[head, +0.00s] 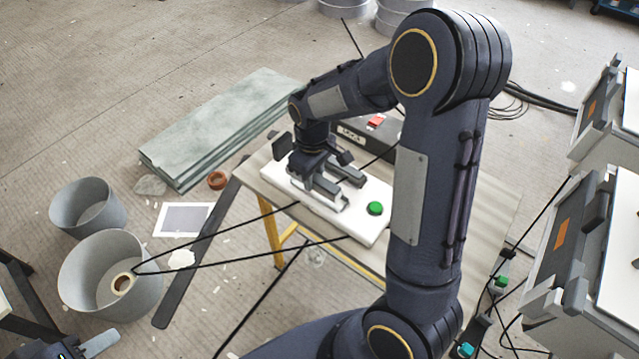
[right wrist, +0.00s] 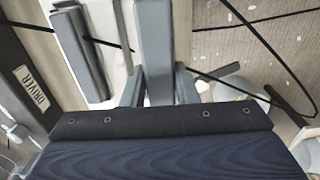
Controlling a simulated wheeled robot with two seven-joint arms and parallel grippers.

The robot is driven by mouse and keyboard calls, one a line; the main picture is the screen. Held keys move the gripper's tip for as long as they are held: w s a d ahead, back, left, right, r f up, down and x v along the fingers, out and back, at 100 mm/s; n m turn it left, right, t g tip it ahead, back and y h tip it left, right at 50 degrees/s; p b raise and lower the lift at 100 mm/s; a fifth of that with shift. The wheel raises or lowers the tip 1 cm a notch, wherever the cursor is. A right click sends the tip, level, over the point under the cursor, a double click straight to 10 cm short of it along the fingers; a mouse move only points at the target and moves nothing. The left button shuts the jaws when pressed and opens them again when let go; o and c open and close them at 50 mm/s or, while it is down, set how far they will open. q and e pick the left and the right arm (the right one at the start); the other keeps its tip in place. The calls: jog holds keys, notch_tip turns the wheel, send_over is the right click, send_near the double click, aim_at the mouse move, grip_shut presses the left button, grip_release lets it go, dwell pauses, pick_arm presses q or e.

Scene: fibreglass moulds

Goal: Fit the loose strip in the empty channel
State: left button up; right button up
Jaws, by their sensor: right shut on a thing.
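My right gripper (head: 316,178) is over a white board (head: 365,225) on the workbench. In the right wrist view its fingers (right wrist: 158,88) are shut on a grey strip (right wrist: 153,40), which extends away from me. A second dark-edged grey bar (right wrist: 80,50) lies to its left, apart from it; I cannot tell whether that bar sits in a channel. The empty channel cannot be made out; my gripper and the strip cover much of the board. I cannot tell whether the held strip touches the board. My left gripper (head: 98,343) is only partly in view at the bottom left, its opening unclear.
A green button (head: 375,208) sits on the board's right part. A dark labelled box (head: 352,136) stands behind the board. Thin black cables (head: 215,228) cross in front of the bench. Grey tubs (head: 88,207), stacked panels (head: 215,125) and large cases (head: 560,250) stand around.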

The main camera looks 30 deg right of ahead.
aim_at(318, 177)
jog(key=d+f, duration=0.1)
jog(key=w+d+f, duration=0.1)
jog(key=f, duration=0.1)
jog(key=shift+w, duration=0.2)
jog(key=f, duration=0.3)
jog(key=shift+w+d+f, duration=0.15)
jog(key=shift+d+f, duration=0.05)
jog(key=shift+d, duration=0.1)
jog(key=shift+a+f, duration=0.1)
jog(key=shift+f, duration=0.05)
